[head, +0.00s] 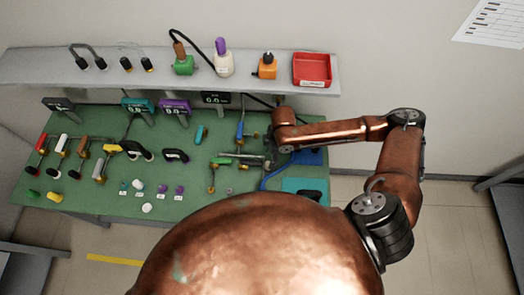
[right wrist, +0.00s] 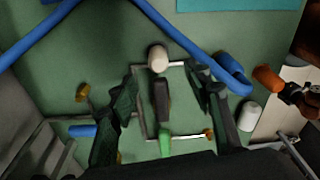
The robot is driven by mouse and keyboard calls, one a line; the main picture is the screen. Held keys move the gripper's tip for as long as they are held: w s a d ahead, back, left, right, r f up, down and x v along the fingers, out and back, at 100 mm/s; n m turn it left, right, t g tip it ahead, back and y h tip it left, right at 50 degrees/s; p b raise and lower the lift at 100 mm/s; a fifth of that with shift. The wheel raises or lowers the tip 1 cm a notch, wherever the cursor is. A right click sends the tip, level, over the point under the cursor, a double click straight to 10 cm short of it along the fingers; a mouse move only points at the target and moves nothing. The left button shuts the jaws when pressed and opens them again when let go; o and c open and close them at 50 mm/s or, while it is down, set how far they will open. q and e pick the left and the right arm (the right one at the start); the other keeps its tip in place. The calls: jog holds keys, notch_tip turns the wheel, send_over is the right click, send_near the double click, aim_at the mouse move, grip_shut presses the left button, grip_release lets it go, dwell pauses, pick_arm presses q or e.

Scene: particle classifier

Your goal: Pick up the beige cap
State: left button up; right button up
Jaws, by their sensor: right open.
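My right gripper (right wrist: 166,72) is open over the green work mat, with its two dark fingers apart. A beige, rounded cap-like piece (right wrist: 157,58) lies between the fingertips in the right wrist view, at the end of a dark rod-like part. I see no finger closed on it, and contact is hard to tell. In the head view the right gripper (head: 262,158) is small, low over the right part of the bench, and the beige piece there cannot be made out. My left gripper is not in view.
Blue hose (right wrist: 228,72) curves beside the right finger. A green handle (right wrist: 165,145) and thin metal rods lie near the fingers. A white rounded piece (right wrist: 250,115) is to the right. A shelf (head: 130,83) with bottles and a red tray (head: 312,68) stands behind the bench.

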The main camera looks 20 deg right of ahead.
aim_at(268, 163)
jog(key=shift+w+f, duration=0.15)
jog(key=shift+f, duration=0.15)
jog(key=shift+a+f, duration=0.2)
jog(key=shift+f, duration=1)
jog(key=f, duration=0.3)
jog(key=shift+w+a+f, duration=0.1)
jog(key=shift+a+f, duration=0.1)
jog(key=shift+f, duration=0.65)
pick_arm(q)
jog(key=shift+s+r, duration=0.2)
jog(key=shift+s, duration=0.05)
pick_arm(e)
jog(key=shift+c, duration=0.4)
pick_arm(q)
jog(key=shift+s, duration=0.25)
pick_arm(e)
jog(key=c, duration=1)
jog(key=shift+r, duration=0.1)
jog(key=shift+c, duration=0.2)
